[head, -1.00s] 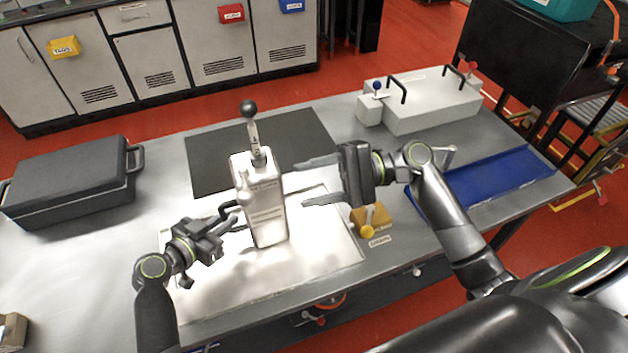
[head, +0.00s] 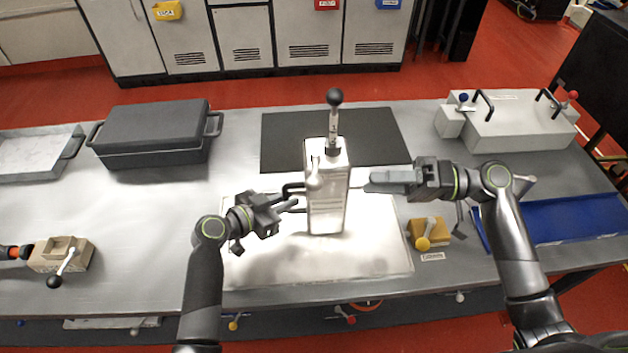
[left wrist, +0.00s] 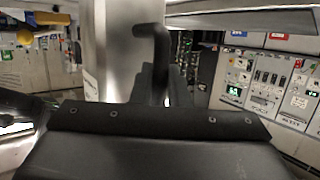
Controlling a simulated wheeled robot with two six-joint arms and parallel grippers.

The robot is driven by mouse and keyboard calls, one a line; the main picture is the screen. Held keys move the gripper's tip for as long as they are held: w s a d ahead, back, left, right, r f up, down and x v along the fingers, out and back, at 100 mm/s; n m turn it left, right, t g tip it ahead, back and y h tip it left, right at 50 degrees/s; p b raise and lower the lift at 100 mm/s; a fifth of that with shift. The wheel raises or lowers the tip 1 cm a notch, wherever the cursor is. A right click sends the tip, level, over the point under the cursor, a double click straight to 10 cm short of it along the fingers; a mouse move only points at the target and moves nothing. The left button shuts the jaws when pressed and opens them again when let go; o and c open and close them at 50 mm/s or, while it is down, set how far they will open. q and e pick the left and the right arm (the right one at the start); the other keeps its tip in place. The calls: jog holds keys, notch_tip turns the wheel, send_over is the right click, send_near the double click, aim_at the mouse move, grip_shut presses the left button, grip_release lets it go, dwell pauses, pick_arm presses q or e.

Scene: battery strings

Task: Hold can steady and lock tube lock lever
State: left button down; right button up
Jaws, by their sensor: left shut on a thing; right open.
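The can (head: 327,196) is a tall pale box standing upright on the bright mat (head: 260,268). A tube with a black-ball lever (head: 334,97) rises from its top, the lever pointing up. My left gripper (head: 291,203) is at the can's left side, shut on its dark side handle (head: 294,187). In the left wrist view the handle (left wrist: 153,60) rises beyond the gripper, in front of the can's pale wall (left wrist: 120,50). My right gripper (head: 370,182) is open at the can's right side, its fingers pointing left. Whether they touch the can is unclear.
A dark mat (head: 285,140) lies behind the can. A yellow block with a ball lever (head: 430,233) and a blue tray (head: 575,222) are to the right. A grey case (head: 155,135) and a tan block (head: 62,252) are left. A white box (head: 515,120) stands back right.

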aim_at(314, 183)
jog(key=a+n, duration=0.4)
jog(key=n, duration=0.4)
jog(key=a+n, duration=0.4)
jog(key=n, duration=0.4)
jog(key=w+a+n, duration=0.1)
jog(key=a+n, duration=0.3)
jog(key=n, duration=0.4)
jog(key=shift+n, duration=0.4)
grip_shut()
